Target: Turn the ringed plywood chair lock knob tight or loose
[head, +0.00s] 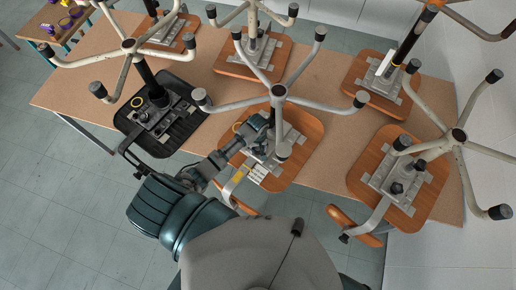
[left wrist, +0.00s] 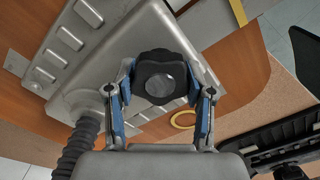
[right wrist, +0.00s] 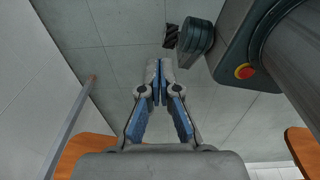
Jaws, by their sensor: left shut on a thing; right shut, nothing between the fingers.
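The ringed plywood chair (head: 300,162) lies upside down on the table, its star base upward. A thin yellow ring (left wrist: 183,120) lies on its seat underside beside the grey metal mechanism (left wrist: 120,50); the ring also shows in the head view (head: 238,127). The lock knob (left wrist: 162,78) is black and lobed with a grey round centre. My left gripper (left wrist: 162,88) has a finger on each side of the knob and is shut on it. In the head view my left gripper (head: 258,128) hides the knob. My right gripper (right wrist: 158,72) is shut and empty, above the floor.
Other upturned chairs stand close by: a black-seated one (head: 182,128) at left, plywood ones (head: 420,205) at right and behind. Their star-base legs reach into the space above the table (head: 85,85). The floor (head: 60,190) at left is clear.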

